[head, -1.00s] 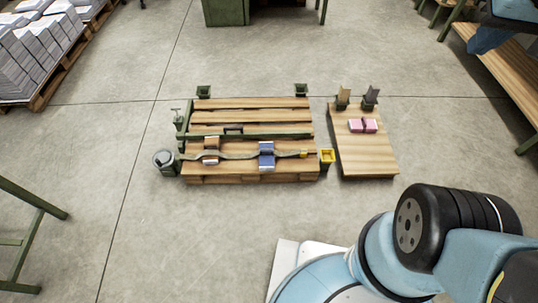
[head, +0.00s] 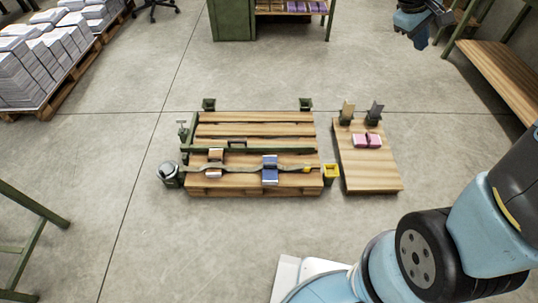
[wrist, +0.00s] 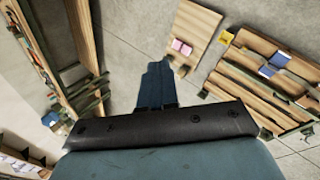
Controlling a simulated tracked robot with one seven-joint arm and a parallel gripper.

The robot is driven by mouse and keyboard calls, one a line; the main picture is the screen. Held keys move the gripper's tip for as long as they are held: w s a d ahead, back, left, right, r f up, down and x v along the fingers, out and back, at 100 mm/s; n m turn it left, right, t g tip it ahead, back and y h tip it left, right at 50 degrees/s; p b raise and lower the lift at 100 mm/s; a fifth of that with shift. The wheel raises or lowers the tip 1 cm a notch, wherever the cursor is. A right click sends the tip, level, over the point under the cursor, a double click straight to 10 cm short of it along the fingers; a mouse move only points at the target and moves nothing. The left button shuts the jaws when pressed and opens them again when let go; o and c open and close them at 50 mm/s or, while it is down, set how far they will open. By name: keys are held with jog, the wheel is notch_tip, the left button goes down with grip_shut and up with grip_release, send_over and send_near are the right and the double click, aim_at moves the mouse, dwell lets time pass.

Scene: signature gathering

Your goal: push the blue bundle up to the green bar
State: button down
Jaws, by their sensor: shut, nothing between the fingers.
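The blue bundle (head: 270,172) lies on the slatted wooden pallet (head: 225,190), right of its middle, with a grey-green strap across it. The green bar (head: 270,148) runs left to right across the pallet, just behind the blue bundle; a narrow gap seems to show between them. The blue bundle also shows small in the wrist view (wrist: 279,60). My gripper (wrist: 154,68) is shut and empty, its fingers together in the wrist view.
A brown-and-white bundle (head: 216,157) lies under the strap to the left. A yellow box (head: 331,172) stands at the pallet's right corner. A smaller wooden board (head: 370,179) holds a pink bundle (head: 367,141) and two upright holders. A long bench (head: 492,75) stands at right.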

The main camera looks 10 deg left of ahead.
jog(key=w+a+f+n+t+h, duration=0.1)
jog(key=w+a+f+n, duration=0.3)
jog(key=w+a+f, duration=0.3)
jog(key=w+a+f+n+t+h, duration=0.15)
jog(key=w+a+f+n, duration=0.35)
jog(key=f, duration=0.5)
jog(key=n+t+y, duration=0.5)
jog(key=n+y, duration=0.1)
jog(key=n, duration=0.8)
send_over(269, 182)
jog(key=w+d, duration=0.2)
jog(key=d, duration=0.1)
notch_tip(269, 182, down, 42)
jog(key=s+f+n+g+y, duration=0.15)
jog(key=s+f+n, duration=0.25)
jog(key=s+f, duration=0.6)
jog(key=s+f+n+g+y, duration=0.1)
jog(key=s+f+n+y, duration=0.4)
jog(key=f, duration=0.8)
jog(key=shift+w+a+f+m+h, duration=0.3)
jog(key=shift+w+f, duration=0.85)
jog(key=shift+w, duration=0.55)
jog(key=shift+w+a+f+m+h, duration=0.15)
jog(key=shift+w+a+f+h, duration=0.3)
jog(key=shift+w+f, duration=1)
jog(key=shift+w+a+f+m+h, duration=0.3)
jog(key=shift+w+f, duration=0.55)
jog(key=shift+w, duration=1.1)
jog(key=shift+w+a, duration=0.1)
